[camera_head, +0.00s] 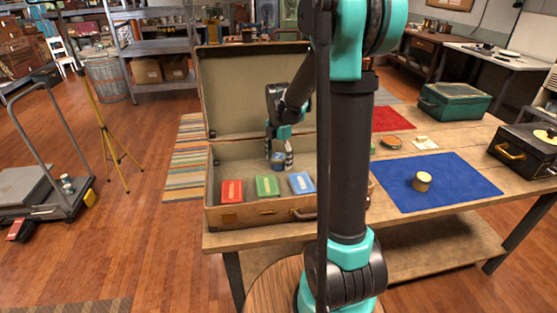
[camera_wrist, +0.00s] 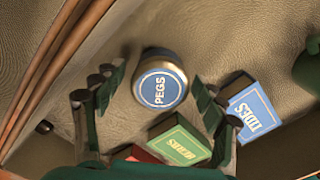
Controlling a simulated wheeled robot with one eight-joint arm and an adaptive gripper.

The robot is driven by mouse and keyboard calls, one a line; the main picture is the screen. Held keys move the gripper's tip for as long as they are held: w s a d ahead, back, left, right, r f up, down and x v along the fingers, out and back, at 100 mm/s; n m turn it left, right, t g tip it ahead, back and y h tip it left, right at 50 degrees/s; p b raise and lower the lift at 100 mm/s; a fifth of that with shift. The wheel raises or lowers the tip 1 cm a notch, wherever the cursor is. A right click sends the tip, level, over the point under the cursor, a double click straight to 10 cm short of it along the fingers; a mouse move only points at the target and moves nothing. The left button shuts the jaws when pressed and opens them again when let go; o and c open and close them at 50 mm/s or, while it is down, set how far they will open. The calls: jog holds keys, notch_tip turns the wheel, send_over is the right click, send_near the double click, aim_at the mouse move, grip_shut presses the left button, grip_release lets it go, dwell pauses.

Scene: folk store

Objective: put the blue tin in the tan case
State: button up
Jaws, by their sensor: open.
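The blue tin (camera_wrist: 160,82) has a round blue lid lettered PEGS and a brass-coloured side. It is inside the open tan case (camera_head: 262,212), behind a row of small boxes; it also shows in the head view (camera_head: 277,158). In the wrist view it looks upright on the case floor. My gripper (camera_head: 279,150) reaches down into the case above the tin. In the wrist view the fingers (camera_wrist: 157,85) are spread, one on each side of the tin, with visible gaps between them and it.
A red box (camera_head: 231,191), a green box (camera_head: 267,186) and a blue box (camera_head: 301,183) lie along the case's front. The raised lid (camera_head: 250,90) stands behind. On the table are a blue mat (camera_head: 435,188) with a tan round tin (camera_head: 422,181), and a green case (camera_head: 454,102).

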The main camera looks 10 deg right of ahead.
aim_at(278, 156)
notch_tip(278, 156, up, 12)
dwell(0.5)
